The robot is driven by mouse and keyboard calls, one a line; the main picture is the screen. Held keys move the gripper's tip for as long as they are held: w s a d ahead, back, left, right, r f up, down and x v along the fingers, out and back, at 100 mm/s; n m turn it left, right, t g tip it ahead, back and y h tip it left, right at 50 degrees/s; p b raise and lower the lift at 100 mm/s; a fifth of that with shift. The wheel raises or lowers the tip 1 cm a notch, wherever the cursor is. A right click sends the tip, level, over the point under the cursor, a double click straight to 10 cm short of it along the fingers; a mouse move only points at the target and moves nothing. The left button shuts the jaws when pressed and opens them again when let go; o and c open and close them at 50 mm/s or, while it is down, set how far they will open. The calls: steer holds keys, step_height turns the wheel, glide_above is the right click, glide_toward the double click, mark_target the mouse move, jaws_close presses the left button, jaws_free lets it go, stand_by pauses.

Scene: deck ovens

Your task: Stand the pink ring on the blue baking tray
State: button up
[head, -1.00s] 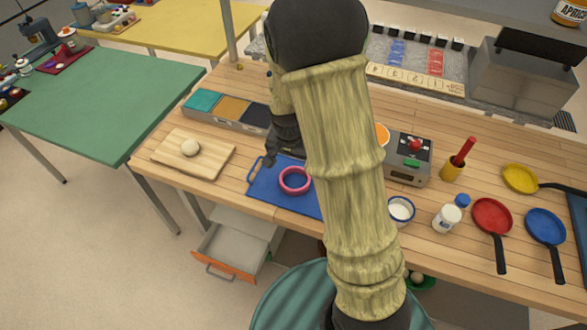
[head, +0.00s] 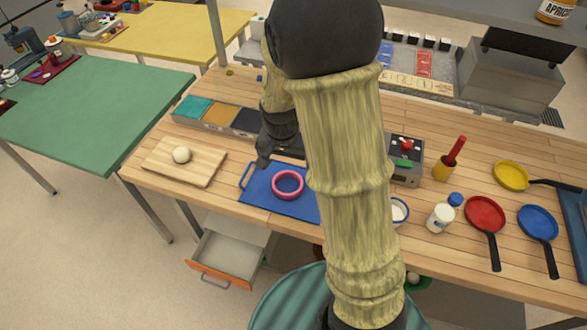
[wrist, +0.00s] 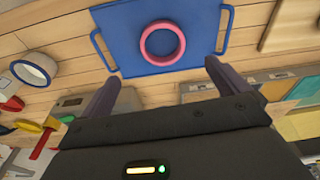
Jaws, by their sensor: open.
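The pink ring (head: 288,185) lies on the blue baking tray (head: 258,197) near the front edge of the wooden counter. In the wrist view the ring (wrist: 162,43) sits on the tray (wrist: 125,58), with blue showing through its hole. My gripper (head: 268,158) is beyond the ring, above the back of the tray in the head view, partly hidden by my arm. In the wrist view my gripper (wrist: 160,82) has its two fingers spread wide, with nothing between them. The ring is apart from the fingers.
A wooden board (head: 205,168) with a dough ball (head: 181,155) lies left of the tray. A white bowl (head: 399,212), white bottle (head: 440,217), red pan (head: 485,214) and blue pan (head: 538,222) stand right. An open drawer (head: 228,258) hangs below the counter.

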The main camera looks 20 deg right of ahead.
steer(key=s+r+n, duration=0.2)
steer(key=s+n, duration=0.1)
steer(key=s, duration=0.3)
steer(key=s+d+r+n+t, duration=0.1)
steer(key=s+r+n, duration=0.1)
steer(key=s, duration=0.3)
steer(key=shift+s+r+n+y, duration=0.4)
steer(key=shift+n, duration=0.4)
steer(key=shift+d, duration=0.1)
